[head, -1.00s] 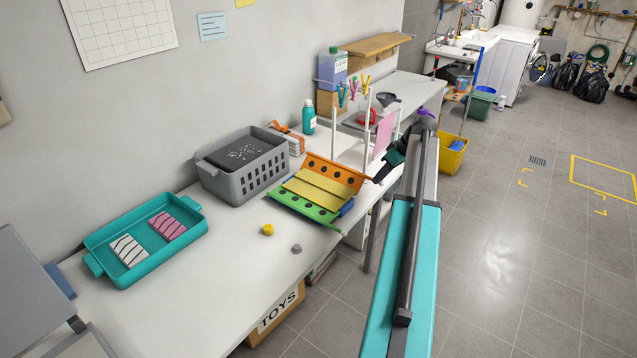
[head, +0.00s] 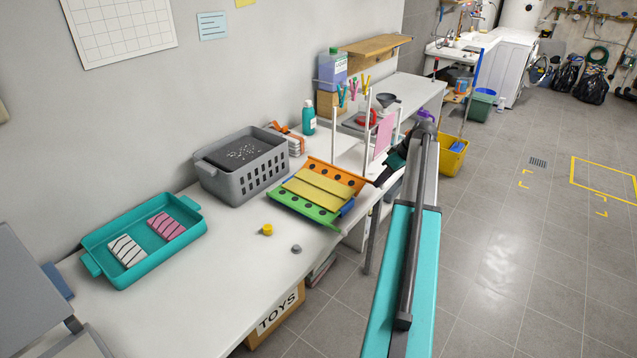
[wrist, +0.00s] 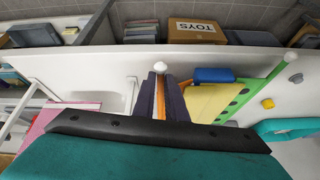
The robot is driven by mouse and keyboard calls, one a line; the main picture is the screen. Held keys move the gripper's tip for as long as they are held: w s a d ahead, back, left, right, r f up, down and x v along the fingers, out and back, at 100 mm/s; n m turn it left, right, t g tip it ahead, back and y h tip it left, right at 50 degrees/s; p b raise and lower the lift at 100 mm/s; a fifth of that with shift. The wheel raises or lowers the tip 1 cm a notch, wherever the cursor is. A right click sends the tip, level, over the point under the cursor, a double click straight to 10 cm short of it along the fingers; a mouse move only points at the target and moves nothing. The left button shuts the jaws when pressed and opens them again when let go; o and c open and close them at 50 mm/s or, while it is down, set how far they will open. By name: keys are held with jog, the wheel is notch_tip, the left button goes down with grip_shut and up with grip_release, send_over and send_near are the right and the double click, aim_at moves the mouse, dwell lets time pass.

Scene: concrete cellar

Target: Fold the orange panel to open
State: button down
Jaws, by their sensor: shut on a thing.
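The folding board lies on the white worktop in the head view, with an orange panel (head: 341,174) at its back, a yellow middle (head: 318,190) and a green panel (head: 297,207) at its front. The orange panel is tilted up from the yellow part. In the wrist view my gripper (wrist: 163,78) has its two dark fingers shut on the orange panel (wrist: 161,104), which shows as a thin strip between them. The yellow part (wrist: 205,100) and green panel (wrist: 240,98) are to the right. In the head view my arm partly hides the gripper.
A grey basket (head: 240,175) stands behind the board, and a teal tray (head: 150,262) with two folded cloths is at the left. A yellow knob (head: 267,230) and a grey knob (head: 296,249) are in front. A white rack (head: 368,135) with pegs stands close behind my gripper.

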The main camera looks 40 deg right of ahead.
jog(key=shift+f+b, duration=0.55)
jog(key=shift+f, duration=0.6)
jog(key=c, duration=1.7)
grip_release()
jog(key=shift+d, duration=0.1)
jog(key=shift+c, duration=0.2)
jog(key=shift+r, duration=0.1)
jog(key=shift+r+p, duration=1.35)
jog(key=shift+r, duration=2.1)
